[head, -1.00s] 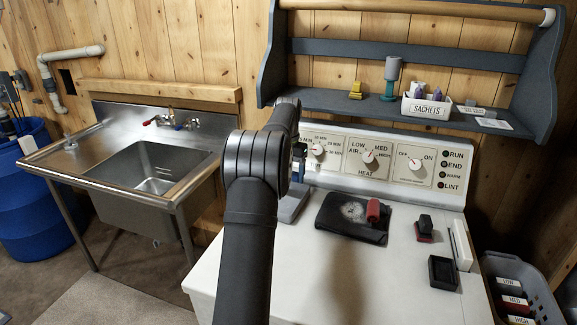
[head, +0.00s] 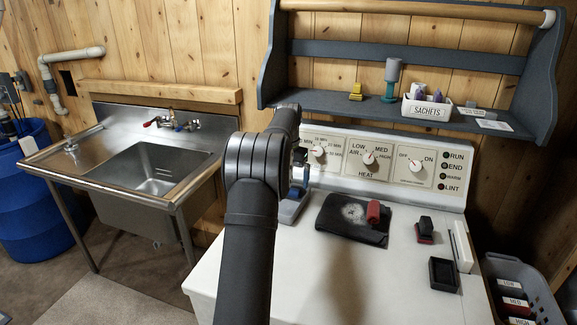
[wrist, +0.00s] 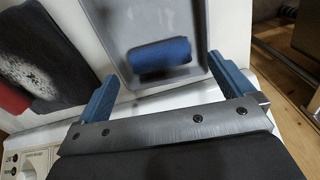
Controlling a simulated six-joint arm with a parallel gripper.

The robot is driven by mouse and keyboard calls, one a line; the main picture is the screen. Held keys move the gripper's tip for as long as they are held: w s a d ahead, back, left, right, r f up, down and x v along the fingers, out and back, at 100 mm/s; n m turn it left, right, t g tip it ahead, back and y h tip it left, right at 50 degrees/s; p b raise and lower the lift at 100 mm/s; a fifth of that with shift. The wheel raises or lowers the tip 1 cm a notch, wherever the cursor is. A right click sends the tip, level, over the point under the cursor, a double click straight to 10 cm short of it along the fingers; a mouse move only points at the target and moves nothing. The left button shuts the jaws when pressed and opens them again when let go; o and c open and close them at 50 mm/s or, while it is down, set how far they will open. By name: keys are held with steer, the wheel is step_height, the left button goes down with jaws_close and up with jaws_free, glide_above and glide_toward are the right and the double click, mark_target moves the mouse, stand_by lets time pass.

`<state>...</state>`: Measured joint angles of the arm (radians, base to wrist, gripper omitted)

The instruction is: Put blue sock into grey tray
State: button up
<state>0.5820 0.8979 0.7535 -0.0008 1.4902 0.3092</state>
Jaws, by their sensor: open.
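The blue sock (wrist: 163,58) lies rolled up inside the grey tray (wrist: 188,20) in the wrist view, near the tray's end closest to me. My gripper (wrist: 163,70) is open, with its two blue fingers wide apart. No finger touches the sock as far as I can see. In the head view the grey tray (head: 289,212) stands at the left of the white machine top, partly hidden by my arm. A blue finger of my gripper (head: 297,190) shows just above it. The sock cannot be made out there.
A dark cloth with a pale patch (head: 352,212) and a red roll (head: 375,211) lie right of the tray. A black-and-red stamp-like item (head: 425,229), a black box (head: 443,273) and a white bar (head: 461,246) are further right. The front of the top is clear.

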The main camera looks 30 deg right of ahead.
step_height(320, 180, up, 17)
stand_by(0.5)
stand_by(0.5)
step_height(320, 180, down, 17)
steer(key=shift+f, duration=0.1)
stand_by(0.7)
step_height(320, 180, up, 17)
step_height(320, 180, down, 17)
steer(key=shift+f, duration=0.1)
steer(key=r, duration=0.5)
steer(key=shift+s+d+r, duration=0.25)
steer(key=shift+r, duration=0.15)
steer(key=s+d+r+n, duration=0.1)
steer(key=s+d+n, duration=0.4)
steer(key=s, duration=0.5)
steer(key=s+d+r+n, duration=0.1)
steer(key=s+d+n, duration=0.4)
steer(key=s+n, duration=0.4)
steer(key=shift+s+d+r+n, duration=0.2)
steer(key=shift+s+d+n, duration=0.2)
steer(key=shift+s, duration=0.15)
